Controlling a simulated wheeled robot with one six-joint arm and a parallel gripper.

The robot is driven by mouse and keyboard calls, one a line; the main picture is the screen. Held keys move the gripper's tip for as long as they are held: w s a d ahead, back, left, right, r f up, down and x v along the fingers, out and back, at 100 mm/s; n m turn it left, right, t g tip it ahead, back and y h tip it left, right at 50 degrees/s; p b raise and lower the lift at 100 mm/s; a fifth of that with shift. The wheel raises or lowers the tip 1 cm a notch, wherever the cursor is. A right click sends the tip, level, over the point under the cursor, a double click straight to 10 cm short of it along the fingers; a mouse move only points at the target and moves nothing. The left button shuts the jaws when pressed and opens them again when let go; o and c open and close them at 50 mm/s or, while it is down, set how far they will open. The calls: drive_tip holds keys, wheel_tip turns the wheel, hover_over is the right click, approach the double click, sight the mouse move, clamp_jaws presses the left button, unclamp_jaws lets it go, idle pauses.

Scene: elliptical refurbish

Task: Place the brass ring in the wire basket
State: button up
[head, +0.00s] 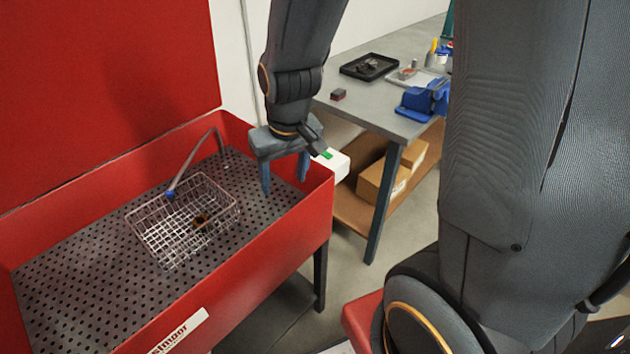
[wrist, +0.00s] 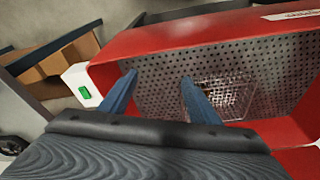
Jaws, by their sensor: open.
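The wire basket (head: 158,237) stands on the perforated floor of the red parts washer. The brass ring (head: 199,221) lies inside the basket, toward its right side. In the wrist view the basket (wrist: 240,112) shows beyond the right finger, and the ring (wrist: 206,96) is a small brownish shape partly hidden near that finger. My gripper (head: 284,184) is open and empty, with its fingers pointing down above the washer's right end, to the right of the basket and apart from it. It also shows in the wrist view (wrist: 158,76).
The red washer's raised wall (head: 285,235) surrounds the perforated floor. A bent hose (head: 192,155) with a blue tip rises at the basket's back. A white box with a green switch (head: 331,163) sits by the washer's right end. A workbench (head: 375,113) with a blue vise stands behind.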

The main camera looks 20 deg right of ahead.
drive_tip(key=s+d+r+m, duration=0.1)
drive_tip(key=s+d+r, duration=0.1)
drive_tip(key=s+d, duration=0.3)
drive_tip(key=shift+s+g, duration=0.4)
drive_tip(key=shift+s, duration=0.2)
wheel_tip(320, 180, down, 3)
drive_tip(key=shift+r+b, duration=0.1)
drive_tip(key=shift+b, duration=1.15)
